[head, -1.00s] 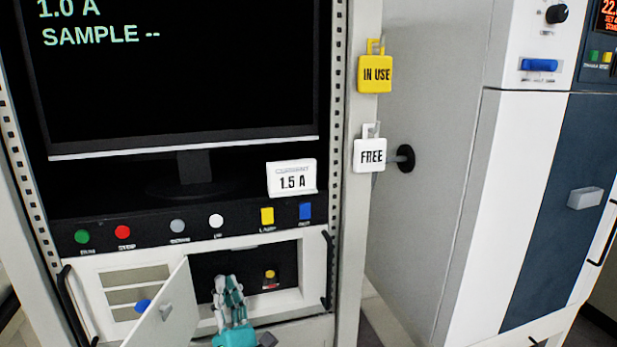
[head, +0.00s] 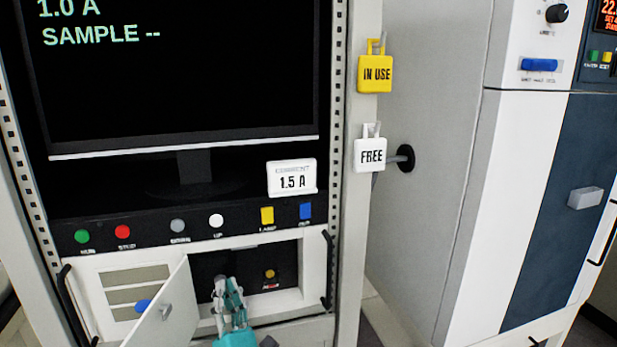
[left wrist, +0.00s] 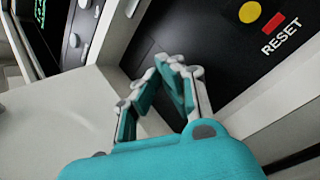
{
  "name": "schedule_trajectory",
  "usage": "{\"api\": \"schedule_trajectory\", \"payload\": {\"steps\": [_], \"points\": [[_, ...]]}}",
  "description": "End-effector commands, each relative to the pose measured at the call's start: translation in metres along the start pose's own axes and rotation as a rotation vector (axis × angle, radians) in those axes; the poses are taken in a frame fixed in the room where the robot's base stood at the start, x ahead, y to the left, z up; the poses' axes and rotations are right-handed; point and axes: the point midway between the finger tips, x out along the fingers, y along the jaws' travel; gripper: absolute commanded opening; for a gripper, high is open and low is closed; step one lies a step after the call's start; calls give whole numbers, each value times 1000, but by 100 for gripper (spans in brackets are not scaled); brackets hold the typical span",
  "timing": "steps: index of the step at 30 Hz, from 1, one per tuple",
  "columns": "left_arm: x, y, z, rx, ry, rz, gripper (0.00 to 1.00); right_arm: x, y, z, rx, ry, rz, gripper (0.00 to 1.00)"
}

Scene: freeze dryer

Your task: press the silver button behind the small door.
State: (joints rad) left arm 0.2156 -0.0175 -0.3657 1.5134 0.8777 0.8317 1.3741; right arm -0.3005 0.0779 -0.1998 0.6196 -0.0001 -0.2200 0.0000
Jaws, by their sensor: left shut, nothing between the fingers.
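A round yellow button (head: 270,273) sits on the dark back panel, right of the fingers. In the left wrist view the yellow button (left wrist: 249,12) is beside a red patch and the word RESET, apart from the fingertips (left wrist: 172,63). I cannot make out a silver button inside the recess; my fingers cover part of it. My right gripper is not in view.
The white frame (head: 315,285) edges the recess, with a black handle (head: 328,270) at its right. Above is a row of coloured buttons, including a white one (head: 216,221), under a monitor (head: 185,80). A grey cabinet (head: 430,150) stands to the right.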

Motion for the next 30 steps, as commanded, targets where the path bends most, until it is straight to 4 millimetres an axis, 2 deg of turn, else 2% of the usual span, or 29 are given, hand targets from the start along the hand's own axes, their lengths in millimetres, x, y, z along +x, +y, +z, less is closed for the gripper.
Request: {"api": "schedule_trajectory", "payload": {"steps": [18,30], "points": [[-44,24,24,-1,1,0,0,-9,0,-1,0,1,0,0],[-48,26,26,-1,0,0,0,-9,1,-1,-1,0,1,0]]}}
